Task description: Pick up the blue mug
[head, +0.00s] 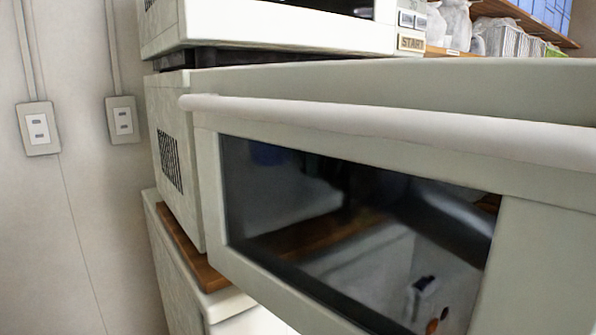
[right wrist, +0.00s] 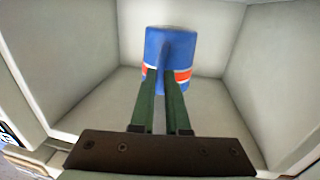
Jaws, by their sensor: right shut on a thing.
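The blue mug (right wrist: 183,48) shows in the right wrist view, inside a light grey box-like cavity. It has an orange-red and white band, and its handle faces my camera. My right gripper (right wrist: 164,88) has its two green fingers shut on the mug's handle side. The mug's lower part is partly hidden behind the fingers. In the head view neither gripper shows clearly. A microwave door (head: 540,170) with a long pale handle bar (head: 350,117) and dark window fills much of that view. My left gripper is not in view.
Another white appliance (head: 280,22) with a START button stands on top of the microwave body (head: 172,150). A wooden board (head: 190,245) lies below it. Cavity walls (right wrist: 85,60) enclose the mug at both sides and behind. Shelves with bags (head: 490,35) stand at the back right.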

